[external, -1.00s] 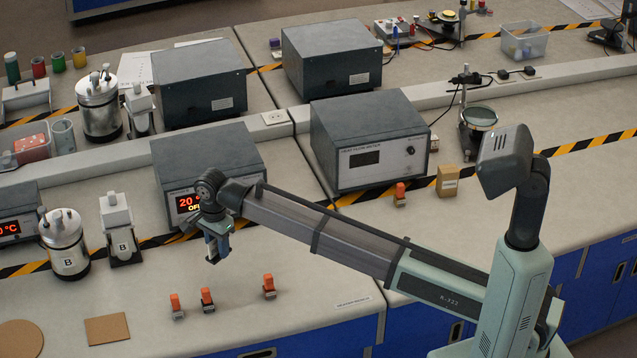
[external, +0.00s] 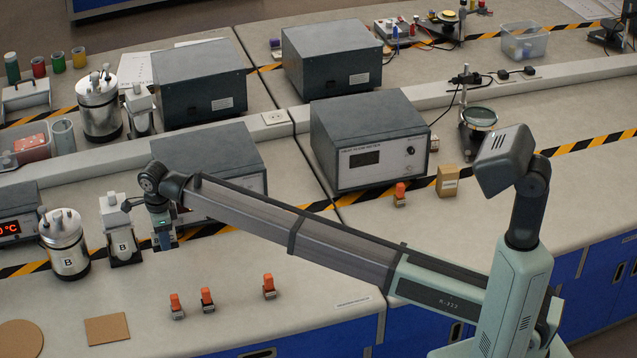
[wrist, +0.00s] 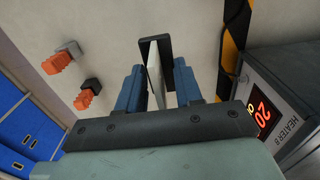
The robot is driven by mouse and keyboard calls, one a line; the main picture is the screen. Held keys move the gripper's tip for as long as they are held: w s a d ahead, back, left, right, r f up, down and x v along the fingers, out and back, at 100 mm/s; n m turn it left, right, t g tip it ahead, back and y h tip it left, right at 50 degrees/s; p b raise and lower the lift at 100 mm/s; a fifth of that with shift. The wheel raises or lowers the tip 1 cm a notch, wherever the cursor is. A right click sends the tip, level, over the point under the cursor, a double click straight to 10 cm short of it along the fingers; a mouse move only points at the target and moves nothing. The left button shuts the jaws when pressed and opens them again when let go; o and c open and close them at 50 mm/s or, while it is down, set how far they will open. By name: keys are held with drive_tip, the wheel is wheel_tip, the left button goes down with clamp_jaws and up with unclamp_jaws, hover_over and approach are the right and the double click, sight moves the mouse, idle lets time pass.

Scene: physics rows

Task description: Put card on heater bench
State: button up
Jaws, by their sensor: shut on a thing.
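My gripper (external: 163,243) is above the near bench (external: 235,325), beside the white block marked B (external: 120,230) on its right. In the wrist view the blue fingers (wrist: 159,85) are shut on a thin, upright piece (wrist: 155,62) with a dark edge and a pale face. It may be the card, but no marking on it is readable. In the external view it is mostly hidden by the fingers. The heater box (external: 215,155) stands behind my arm; in the wrist view its side (wrist: 285,105) reads HEATER B, with a red display.
A metal vessel marked B (external: 64,245) stands left of the white block. Several orange-topped pieces (external: 207,300) stand on the near bench. A brown square (external: 108,329) and a round mat (external: 20,337) lie at front left. A striped tape line (external: 215,230) crosses the bench.

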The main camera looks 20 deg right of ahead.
sight(170, 272)
drive_tip(key=shift+f, duration=4.65)
drive_tip(key=shift+f, duration=0.15)
drive_tip(key=o, duration=1)
wheel_tip(170, 272, up, 12)
drive_tip(key=shift+r, duration=0.15)
